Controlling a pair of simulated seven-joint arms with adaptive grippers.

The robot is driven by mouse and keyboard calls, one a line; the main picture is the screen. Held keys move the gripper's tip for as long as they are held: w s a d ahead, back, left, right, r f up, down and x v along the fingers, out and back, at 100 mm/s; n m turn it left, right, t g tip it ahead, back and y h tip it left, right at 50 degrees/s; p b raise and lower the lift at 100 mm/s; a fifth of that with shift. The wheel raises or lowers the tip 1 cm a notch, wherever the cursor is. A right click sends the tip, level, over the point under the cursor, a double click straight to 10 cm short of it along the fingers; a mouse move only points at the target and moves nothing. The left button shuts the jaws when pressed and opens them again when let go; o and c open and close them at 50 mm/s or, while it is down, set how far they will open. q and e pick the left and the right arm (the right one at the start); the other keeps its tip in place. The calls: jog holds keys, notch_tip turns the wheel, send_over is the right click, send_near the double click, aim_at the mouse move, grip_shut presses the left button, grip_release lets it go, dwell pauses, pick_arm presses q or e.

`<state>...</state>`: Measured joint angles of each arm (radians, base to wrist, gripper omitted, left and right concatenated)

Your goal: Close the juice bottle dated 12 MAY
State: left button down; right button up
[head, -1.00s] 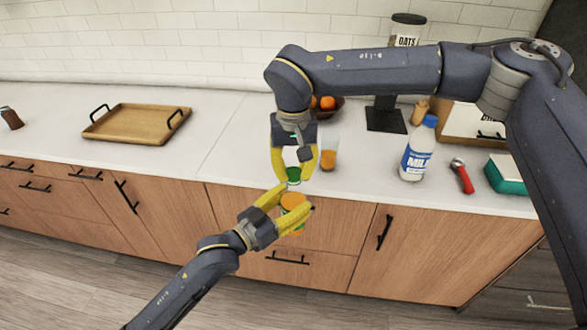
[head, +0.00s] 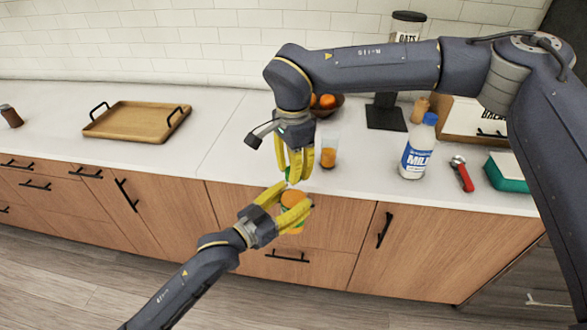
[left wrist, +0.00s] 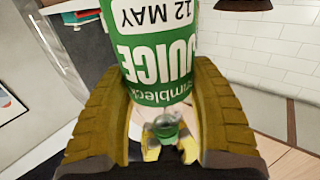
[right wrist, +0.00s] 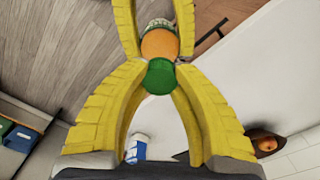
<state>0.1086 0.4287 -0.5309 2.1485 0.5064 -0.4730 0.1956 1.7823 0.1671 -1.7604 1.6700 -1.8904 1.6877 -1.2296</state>
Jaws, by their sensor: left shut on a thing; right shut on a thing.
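The juice bottle (head: 293,200), orange with a green label, is held above the floor in front of the counter. The left wrist view shows its label (left wrist: 158,62) reading JUICE and 12 MAY. My left gripper (head: 295,196) is shut around it. My right gripper (head: 293,178) is directly above, pointing down, shut on a green cap (right wrist: 159,76). In the right wrist view the cap sits in line with the orange bottle top. The cap is at the bottle's mouth; whether it is fully seated I cannot tell. Fingers hide much of it in the head view.
On the counter behind stand a glass of orange juice (head: 328,155), a milk bottle (head: 418,150), a fruit bowl (head: 328,104) and a red-handled tool (head: 462,176). A wooden tray (head: 137,122) lies at left. The counter between tray and glass is clear.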

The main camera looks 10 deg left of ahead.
jog(key=m, duration=3)
jog(key=shift+f+m, duration=0.1)
jog(key=shift+m, duration=0.3)
jog(key=m, duration=0.4)
jog(key=shift+m, duration=0.3)
jog(key=m, duration=0.5)
jog(key=o, duration=0.8)
jog(key=shift+c, duration=0.2)
